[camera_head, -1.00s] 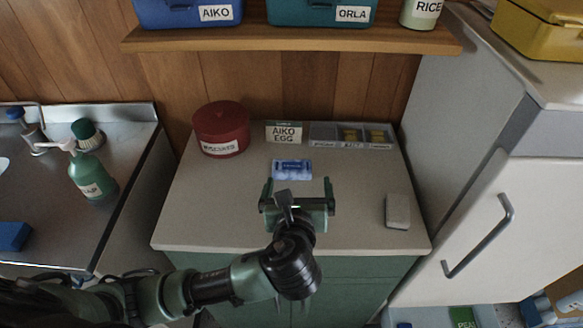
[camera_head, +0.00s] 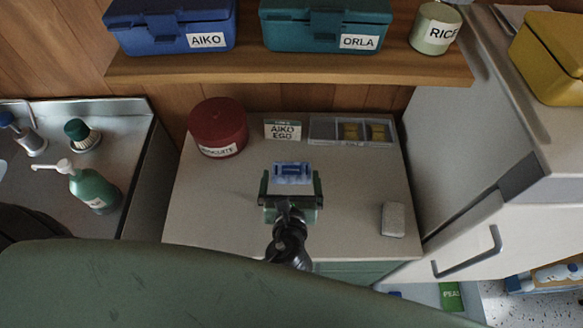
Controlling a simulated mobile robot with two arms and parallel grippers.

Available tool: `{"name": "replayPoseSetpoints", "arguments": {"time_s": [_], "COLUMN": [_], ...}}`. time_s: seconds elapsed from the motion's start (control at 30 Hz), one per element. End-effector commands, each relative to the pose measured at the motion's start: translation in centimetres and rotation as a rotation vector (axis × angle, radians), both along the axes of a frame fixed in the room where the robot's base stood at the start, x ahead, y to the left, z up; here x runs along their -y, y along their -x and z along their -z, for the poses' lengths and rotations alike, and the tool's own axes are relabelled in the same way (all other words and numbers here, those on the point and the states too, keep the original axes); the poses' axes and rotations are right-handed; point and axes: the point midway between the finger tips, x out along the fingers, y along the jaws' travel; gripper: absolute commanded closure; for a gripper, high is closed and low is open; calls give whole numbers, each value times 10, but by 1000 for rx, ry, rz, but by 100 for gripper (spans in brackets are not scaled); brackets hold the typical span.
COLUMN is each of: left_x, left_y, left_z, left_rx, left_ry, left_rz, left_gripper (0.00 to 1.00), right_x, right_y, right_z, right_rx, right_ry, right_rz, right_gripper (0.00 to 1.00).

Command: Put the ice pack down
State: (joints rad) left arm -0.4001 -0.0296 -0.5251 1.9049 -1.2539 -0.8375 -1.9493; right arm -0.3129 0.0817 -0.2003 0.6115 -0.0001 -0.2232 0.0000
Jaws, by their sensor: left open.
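The ice pack (camera_head: 292,168), a small blue-and-white pack, is on the pale countertop (camera_head: 225,205) near its middle. My left gripper (camera_head: 291,180) is open, with its two fingers to the left and right of the pack's near part. Whether the fingers touch it is hard to tell; a gap shows on both sides. The pack's near edge is partly hidden by the gripper. My right gripper is not in view.
A red round tin (camera_head: 217,128), an AIKO EGG card (camera_head: 283,130) and a divided clear tray (camera_head: 352,131) stand along the back. A grey block (camera_head: 393,219) lies at right. A shelf (camera_head: 290,72) with boxes overhangs the back. Bare counter lies left of the gripper.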

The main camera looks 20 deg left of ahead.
Motion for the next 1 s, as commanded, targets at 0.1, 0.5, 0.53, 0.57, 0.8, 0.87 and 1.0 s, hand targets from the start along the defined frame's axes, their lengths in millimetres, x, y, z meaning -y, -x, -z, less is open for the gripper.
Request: {"name": "replayPoseSetpoints", "arguments": {"time_s": [0.1,0.5,0.53,0.57,0.8,0.87,1.0], "left_x": [-4,-8,-8,-8,-8,-8,-8], "left_y": [-19,-32,-32,-32,-32,-32,-32], "left_z": [3,12,12,11,11,11,8], "left_rx": [1,1,1,0,1,1,2], "left_ry": [0,2,2,1,1,1,2], "left_rz": [-1,-1,0,1,1,1,0], "left_gripper": [0,0,8,17,62,62,62], "right_x": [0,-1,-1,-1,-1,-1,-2], "right_y": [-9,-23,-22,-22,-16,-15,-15], "right_z": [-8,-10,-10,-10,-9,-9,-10], "right_rx": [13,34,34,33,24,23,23], "right_ry": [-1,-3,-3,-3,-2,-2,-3], "right_rz": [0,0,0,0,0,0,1], "right_gripper": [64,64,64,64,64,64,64]}}
